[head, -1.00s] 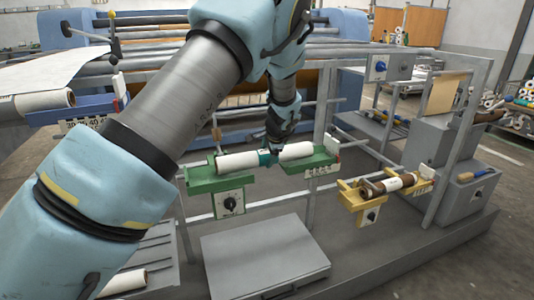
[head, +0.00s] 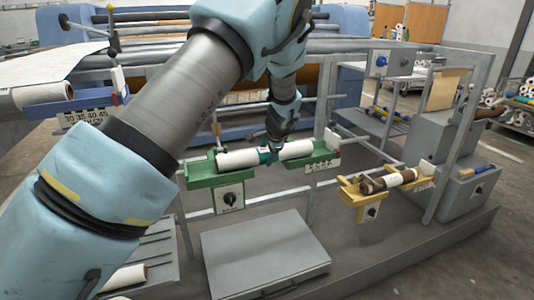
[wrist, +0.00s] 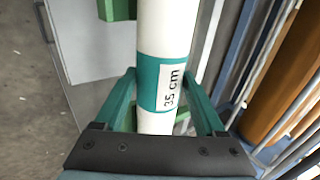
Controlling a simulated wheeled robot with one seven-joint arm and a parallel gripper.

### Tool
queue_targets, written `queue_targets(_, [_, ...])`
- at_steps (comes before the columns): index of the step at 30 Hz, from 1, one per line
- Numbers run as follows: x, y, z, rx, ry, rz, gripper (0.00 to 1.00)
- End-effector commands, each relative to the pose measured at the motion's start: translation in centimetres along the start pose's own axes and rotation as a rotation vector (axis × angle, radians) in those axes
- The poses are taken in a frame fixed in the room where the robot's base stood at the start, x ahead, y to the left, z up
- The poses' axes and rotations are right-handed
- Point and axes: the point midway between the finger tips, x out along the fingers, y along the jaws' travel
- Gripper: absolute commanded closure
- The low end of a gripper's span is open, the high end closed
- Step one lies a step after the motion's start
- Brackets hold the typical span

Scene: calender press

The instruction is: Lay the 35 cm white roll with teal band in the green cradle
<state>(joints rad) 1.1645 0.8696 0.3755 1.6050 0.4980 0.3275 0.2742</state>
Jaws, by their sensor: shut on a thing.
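The white roll with the teal band (head: 238,159) lies across the two arms of the green cradle (head: 202,183) in the head view. Its ends are at the cradle's left and right arms; whether it bears fully on them I cannot tell. In the wrist view the roll (wrist: 165,30) runs lengthwise, and its teal band reads "35 cm". My gripper (head: 268,157) is at the middle of the roll from above, one teal finger on each side of the band. It is shut on the roll. A green cradle part (wrist: 117,9) shows beside the roll in the wrist view.
A yellow cradle (head: 352,193) with a brown and white roll (head: 388,181) stands at the right. A grey flat box (head: 265,252) lies below the green cradle. Grey frame posts (head: 322,95) rise behind. Another white roll (head: 44,94) is at the left.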

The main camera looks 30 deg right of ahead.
Motion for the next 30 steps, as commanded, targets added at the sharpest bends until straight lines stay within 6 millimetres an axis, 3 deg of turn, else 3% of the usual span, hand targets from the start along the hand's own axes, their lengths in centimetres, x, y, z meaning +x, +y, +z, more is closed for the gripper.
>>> queue_targets(1, [0.1, 0.0, 0.0, 0.000, 0.001, -0.001, 1.00])
queue_targets(2, [0.0, 0.0, 0.0, 0.000, 0.001, -0.002, 0.26])
queue_targets(8, [0.0, 0.0, 0.0, 0.000, 0.001, -0.001, 0.03])
queue_targets(20, [-0.8, 0.1, -0.1, 0.000, 0.002, 0.000, 0.00])
queue_targets(30, [-7.0, 0.1, -0.1, 0.000, 0.004, -0.002, 0.00])
